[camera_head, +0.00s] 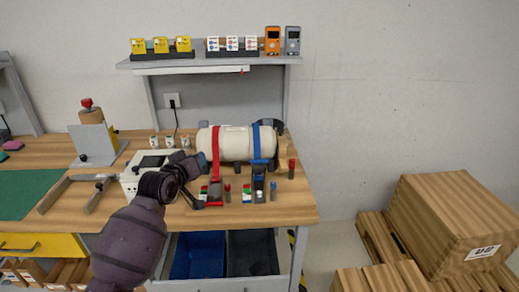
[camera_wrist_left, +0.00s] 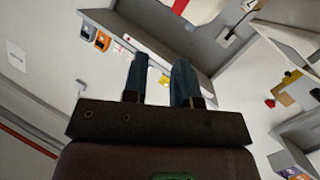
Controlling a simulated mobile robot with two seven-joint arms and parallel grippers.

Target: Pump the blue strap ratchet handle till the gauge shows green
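A cream cylinder (camera_head: 235,144) lies on the wooden bench with a red strap (camera_head: 215,150) and a blue strap (camera_head: 256,142) around it. The blue strap's dark ratchet (camera_head: 259,183) hangs at the front, with its handle too small to make out. A small coloured gauge strip (camera_head: 247,193) stands left of it; its reading is unclear. My left gripper (camera_head: 200,161) is near the cylinder's left end, left of the red strap and apart from the blue ratchet. In the left wrist view its two fingers (camera_wrist_left: 160,85) stand apart with nothing between them. My right gripper is not in view.
A white box (camera_head: 147,165) lies behind my left arm. A shelf (camera_head: 210,60) with small boxes and devices overhangs the back. Wooden crates (camera_head: 455,220) stand at right.

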